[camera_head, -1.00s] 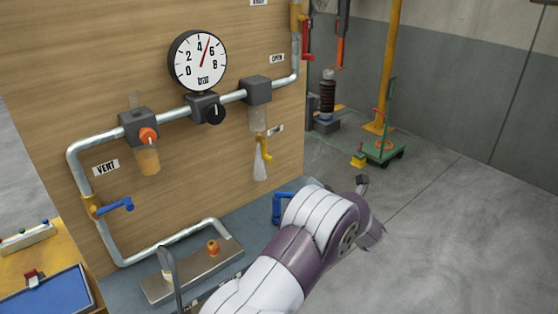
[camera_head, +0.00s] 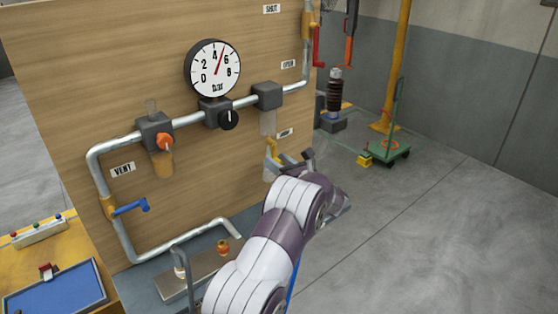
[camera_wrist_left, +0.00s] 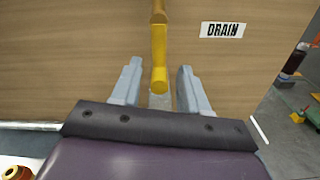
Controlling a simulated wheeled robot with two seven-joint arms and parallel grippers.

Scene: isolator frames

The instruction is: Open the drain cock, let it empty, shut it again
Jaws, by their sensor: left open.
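The drain cock's yellow lever (camera_head: 272,147) hangs below a clear bowl (camera_head: 268,123) on the pipe. In the left wrist view the lever (camera_wrist_left: 159,58) points down toward me, beside the DRAIN label (camera_wrist_left: 222,30). My left gripper (camera_head: 292,160) is at the lever in the head view. In the left wrist view my left gripper (camera_wrist_left: 158,72) is open, with one finger on each side of the lever's lower end and gaps on both sides. The pale outlet below the cock is mostly hidden by the gripper. My right gripper is out of view.
A round gauge (camera_head: 212,70) reads about 5. A black knob (camera_head: 229,119), an orange knob (camera_head: 165,142) and a blue vent lever (camera_head: 131,207) are left of the cock. A red lever (camera_head: 318,47) is up right.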

